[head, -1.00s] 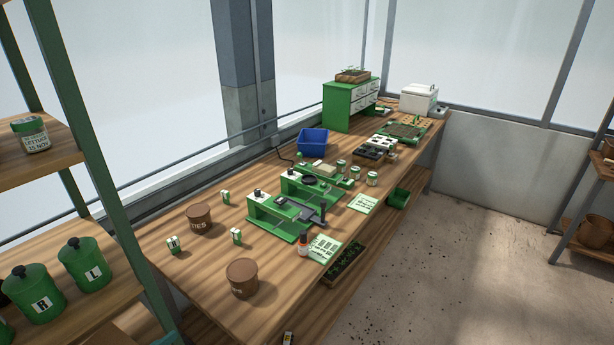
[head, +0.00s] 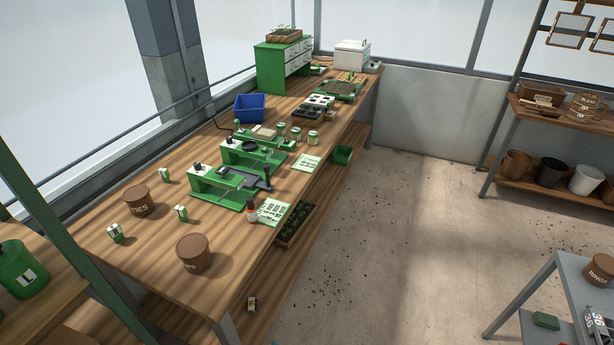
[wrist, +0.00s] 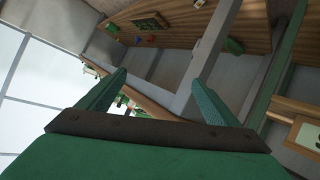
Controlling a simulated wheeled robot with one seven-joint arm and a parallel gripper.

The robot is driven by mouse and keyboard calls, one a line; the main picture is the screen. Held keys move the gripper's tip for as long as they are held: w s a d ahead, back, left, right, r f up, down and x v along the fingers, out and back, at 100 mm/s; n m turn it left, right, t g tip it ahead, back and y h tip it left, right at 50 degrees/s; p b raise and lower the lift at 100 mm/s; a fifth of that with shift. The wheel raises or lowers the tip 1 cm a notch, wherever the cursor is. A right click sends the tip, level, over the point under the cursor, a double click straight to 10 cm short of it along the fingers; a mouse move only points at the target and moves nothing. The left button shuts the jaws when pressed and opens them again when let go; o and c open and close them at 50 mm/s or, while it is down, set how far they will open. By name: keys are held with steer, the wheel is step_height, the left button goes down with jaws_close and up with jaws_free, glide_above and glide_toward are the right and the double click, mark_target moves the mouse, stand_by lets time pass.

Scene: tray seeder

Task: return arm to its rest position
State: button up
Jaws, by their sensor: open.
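My gripper (wrist: 157,85) shows in the wrist view as two green fingers spread wide apart, with nothing held between them. The wrist view is tilted and looks past the fingers at wooden boards, grey bars and window panes. My gripper does not show clearly in the head view. In the head view the wooden workbench (head: 155,270) runs from the near left to the far wall, with green seeder devices (head: 222,187) on it.
Brown tubs (head: 194,254) and small white-green boxes stand on the bench's near end. A blue bin (head: 250,107) and green drawer cabinet (head: 270,70) stand farther back. A shelf (head: 560,185) and a grey table (head: 570,268) are at right. The concrete floor (head: 400,240) between is open.

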steer(key=s+d+r+m, duration=0.1)
steer(key=s+d+r, duration=0.1)
steer(key=s+d, duration=0.3)
steer(key=s+d+r+m+t, duration=0.1)
steer(key=s+d, duration=0.5)
steer(key=s, duration=0.6)
steer(key=shift+d+r+m, duration=0.2)
steer(key=shift+r+m, duration=0.15)
steer(key=shift+m, duration=0.15)
steer(key=s+r, duration=0.1)
steer(key=s+d+r+m+t+h, duration=0.1)
steer(key=r, duration=0.1)
steer(key=s+d+r+m, duration=0.1)
steer(key=s+r, duration=0.1)
steer(key=shift+d+h, duration=0.2)
steer(key=shift+h, duration=0.1)
steer(key=shift+c, duration=0.4)
